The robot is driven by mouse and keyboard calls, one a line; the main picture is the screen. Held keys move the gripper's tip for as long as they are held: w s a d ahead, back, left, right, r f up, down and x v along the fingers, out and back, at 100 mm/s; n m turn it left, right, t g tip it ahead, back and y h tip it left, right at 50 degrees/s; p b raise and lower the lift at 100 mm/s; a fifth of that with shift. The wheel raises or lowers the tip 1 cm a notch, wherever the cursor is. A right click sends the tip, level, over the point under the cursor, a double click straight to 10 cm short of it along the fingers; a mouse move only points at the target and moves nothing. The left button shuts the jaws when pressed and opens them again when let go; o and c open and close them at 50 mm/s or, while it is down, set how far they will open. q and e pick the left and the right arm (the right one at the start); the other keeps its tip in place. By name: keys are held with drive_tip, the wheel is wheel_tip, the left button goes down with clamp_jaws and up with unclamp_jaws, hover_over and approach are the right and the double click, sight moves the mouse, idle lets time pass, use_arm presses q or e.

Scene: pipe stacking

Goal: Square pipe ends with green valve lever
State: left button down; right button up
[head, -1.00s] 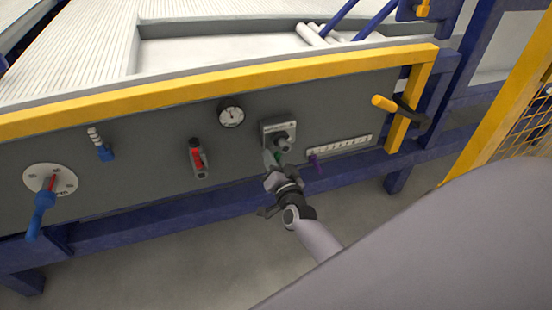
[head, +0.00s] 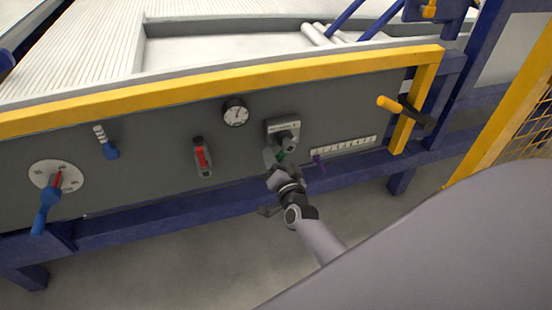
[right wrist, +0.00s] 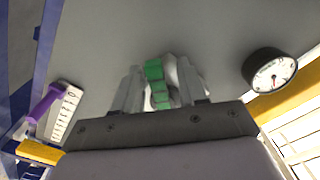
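The green valve lever (head: 281,157) hangs below a grey valve box (head: 282,128) on the dark panel, mostly hidden by my right gripper (head: 273,159) in the head view. In the right wrist view the green lever (right wrist: 157,86) lies between the two fingers of my right gripper (right wrist: 160,72). The fingers are apart, one on each side, and a gap shows at the right of the lever. Contact at the left finger cannot be told. White pipes (head: 317,34) lie at the back of the tray, their ends uneven as far as I see. My left gripper is not in view.
A purple slider lever (head: 318,160) on a white scale (head: 344,146) sits close right of my gripper. A gauge (head: 236,113), a red switch (head: 202,156) and a blue-handled dial (head: 50,197) are further left. A yellow rail (head: 200,82) runs above the panel.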

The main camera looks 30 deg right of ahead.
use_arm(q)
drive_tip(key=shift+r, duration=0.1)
use_arm(e)
drive_tip(key=shift+s, duration=0.3)
use_arm(q)
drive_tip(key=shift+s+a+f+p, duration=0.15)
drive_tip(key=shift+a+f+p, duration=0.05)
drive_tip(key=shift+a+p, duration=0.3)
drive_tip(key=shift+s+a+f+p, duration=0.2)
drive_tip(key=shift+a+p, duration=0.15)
drive_tip(key=shift+p, duration=0.2)
use_arm(e)
drive_tip(key=v, duration=0.6)
drive_tip(key=shift+s+a, duration=0.2)
drive_tip(key=shift+s, duration=0.05)
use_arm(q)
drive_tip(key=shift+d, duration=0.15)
